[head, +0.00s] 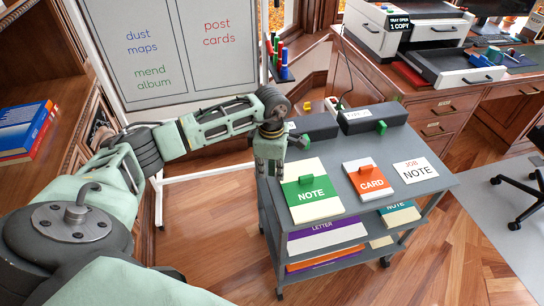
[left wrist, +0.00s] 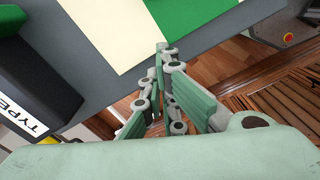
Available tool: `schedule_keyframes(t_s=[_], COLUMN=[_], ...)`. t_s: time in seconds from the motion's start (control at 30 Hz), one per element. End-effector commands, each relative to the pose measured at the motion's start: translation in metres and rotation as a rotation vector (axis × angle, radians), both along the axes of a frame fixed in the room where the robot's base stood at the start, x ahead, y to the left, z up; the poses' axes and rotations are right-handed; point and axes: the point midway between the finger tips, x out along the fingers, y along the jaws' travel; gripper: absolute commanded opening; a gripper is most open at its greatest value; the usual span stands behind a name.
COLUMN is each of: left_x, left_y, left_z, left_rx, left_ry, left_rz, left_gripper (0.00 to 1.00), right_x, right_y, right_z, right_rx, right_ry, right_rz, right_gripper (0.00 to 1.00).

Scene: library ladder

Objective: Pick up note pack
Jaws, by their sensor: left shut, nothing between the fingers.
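The note pack (head: 313,190) lies on the top shelf of a grey cart, a cream pack with a green band reading NOTE and a small green tab on top. In the left wrist view part of its cream and green top (left wrist: 117,37) shows at the top. My left gripper (head: 268,168) points down just left of the pack, by the cart's left edge; its fingers are shut and empty. In the left wrist view the shut fingers (left wrist: 165,55) appear beside the pack's edge; whether they touch it I cannot tell. My right gripper is not in view.
The grey cart (head: 433,182) also carries an orange CARD pack (head: 369,181), a JOB NOTE sheet (head: 415,170) and dark boxes (head: 372,117) at its back. Lower shelves hold more packs. A whiteboard (head: 185,75) stands behind my arm, a desk (head: 440,105) at right.

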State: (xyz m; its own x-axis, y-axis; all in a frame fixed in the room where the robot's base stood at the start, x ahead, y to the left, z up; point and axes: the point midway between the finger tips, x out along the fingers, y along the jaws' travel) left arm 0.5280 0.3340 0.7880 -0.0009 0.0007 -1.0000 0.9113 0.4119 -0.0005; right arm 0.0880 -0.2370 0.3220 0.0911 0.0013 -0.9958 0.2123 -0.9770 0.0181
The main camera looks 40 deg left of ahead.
Motion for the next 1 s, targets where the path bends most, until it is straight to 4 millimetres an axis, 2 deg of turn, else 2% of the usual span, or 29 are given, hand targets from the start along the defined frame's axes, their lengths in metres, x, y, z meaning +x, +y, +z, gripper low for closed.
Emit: schedule_keyframes(t_s=[0.1, 0.3, 0.7, 0.77, 1.0], left_x=[0.008, 0.015, 0.017, 0.019, 0.036], left_y=[-0.018, -0.034, -0.037, -0.041, -0.079], left_z=[0.0, -0.002, -0.003, -0.004, -0.006], left_rx=[-0.005, -0.002, 0.0, -0.001, -0.004], left_ry=[-0.002, -0.001, -0.001, -0.002, -0.004], left_rz=[-0.003, -0.001, 0.0, -0.002, -0.004], left_gripper=[0.0, 0.0, 0.0, 0.0, 0.0], right_x=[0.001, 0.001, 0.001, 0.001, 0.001], right_y=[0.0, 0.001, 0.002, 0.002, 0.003], right_z=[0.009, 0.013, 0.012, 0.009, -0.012], right_rx=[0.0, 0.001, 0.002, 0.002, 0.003], right_ry=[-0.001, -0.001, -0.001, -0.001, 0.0], right_rz=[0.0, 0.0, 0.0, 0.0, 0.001], right_gripper=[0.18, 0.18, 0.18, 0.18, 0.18])
